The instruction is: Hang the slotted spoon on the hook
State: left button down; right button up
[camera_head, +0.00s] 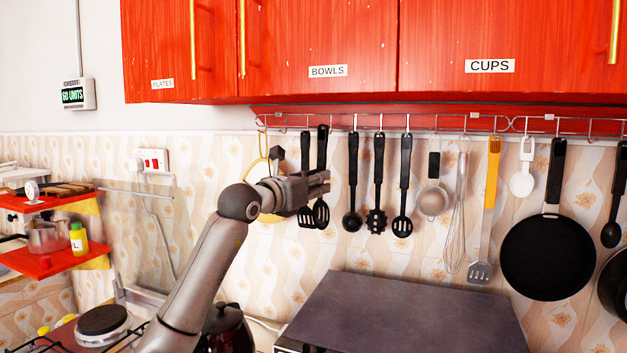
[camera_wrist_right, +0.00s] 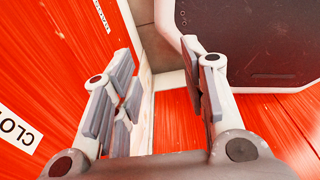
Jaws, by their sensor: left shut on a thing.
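My left gripper (camera_head: 321,183) reaches in from the left in front of the tiled wall and is shut on the handle of a black slotted spoon (camera_head: 321,214). The spoon hangs upright below the fingers, its handle top at the height of the hook rail (camera_head: 450,122). I cannot tell whether its top is on a hook or only in front of the rail. A black slotted turner (camera_head: 305,217) is close beside it on the left, partly behind my gripper. My right gripper (camera_wrist_right: 165,95) is open and empty in the right wrist view.
A black ladle (camera_head: 352,221), a pasta server, another slotted spoon (camera_head: 402,226), a strainer, a whisk and a black pan (camera_head: 548,257) hang to the right. Red cabinets (camera_head: 320,50) are above the rail. A dark worktop (camera_head: 400,310) is below.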

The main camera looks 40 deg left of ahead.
pick_arm(q)
jog(key=shift+w+a+p, duration=0.25)
jog(key=shift+w+p, duration=0.5)
jog(key=shift+w, duration=0.5)
jog(key=shift+w+a+f, duration=0.2)
jog(key=shift+w+f, duration=0.4)
jog(key=shift+w, duration=0.2)
jog(key=c, duration=1.3)
grip_release()
jog(key=shift+s+a+f, duration=0.1)
jog(key=shift+s+a, duration=0.05)
jog(key=shift+s, duration=5.85)
